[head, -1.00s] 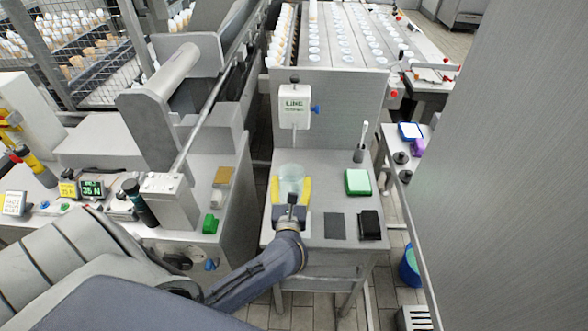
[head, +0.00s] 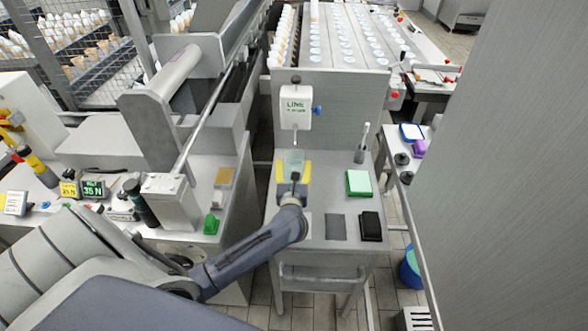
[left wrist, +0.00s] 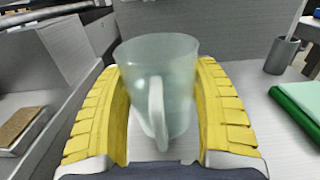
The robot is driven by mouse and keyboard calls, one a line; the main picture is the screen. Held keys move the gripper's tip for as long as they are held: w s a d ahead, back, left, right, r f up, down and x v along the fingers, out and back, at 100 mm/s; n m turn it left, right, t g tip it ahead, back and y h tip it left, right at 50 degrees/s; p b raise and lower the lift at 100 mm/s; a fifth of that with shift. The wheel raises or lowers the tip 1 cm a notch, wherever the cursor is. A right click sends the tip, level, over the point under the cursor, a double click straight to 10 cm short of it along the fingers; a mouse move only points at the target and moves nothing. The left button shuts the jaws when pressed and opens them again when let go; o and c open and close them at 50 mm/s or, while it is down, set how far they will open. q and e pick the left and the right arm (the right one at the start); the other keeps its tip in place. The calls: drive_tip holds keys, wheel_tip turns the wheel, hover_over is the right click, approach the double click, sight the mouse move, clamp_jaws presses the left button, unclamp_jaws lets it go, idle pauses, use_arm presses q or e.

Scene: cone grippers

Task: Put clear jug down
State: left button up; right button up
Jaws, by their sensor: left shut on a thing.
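The clear jug (head: 293,158) is between the yellow fingers of my left gripper (head: 293,172), over the back part of the small steel table (head: 290,252), below the white dispenser box (head: 295,106). In the left wrist view the clear jug (left wrist: 158,88) is upright, its handle facing the camera, with one yellow finger on each side. My left gripper (left wrist: 160,115) is shut on it. Whether the jug's base touches the table is hard to tell. My right gripper is not in view.
On the table's right are a green-and-white pad (head: 358,183), a black block (head: 370,226), a dark grey flat square (head: 335,227) and a grey cup with a brush (head: 360,153). A machine bench with a green object (head: 211,224) stands to the left.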

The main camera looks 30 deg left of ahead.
use_arm(q)
drive_tip(key=shift+f, duration=0.35)
drive_tip(key=shift+f, duration=0.1)
drive_tip(key=o, duration=1.4)
drive_tip(key=shift+f, duration=0.1)
drive_tip(key=shift+o, duration=0.2)
drive_tip(key=shift+r, duration=0.2)
drive_tip(key=v, duration=1.2)
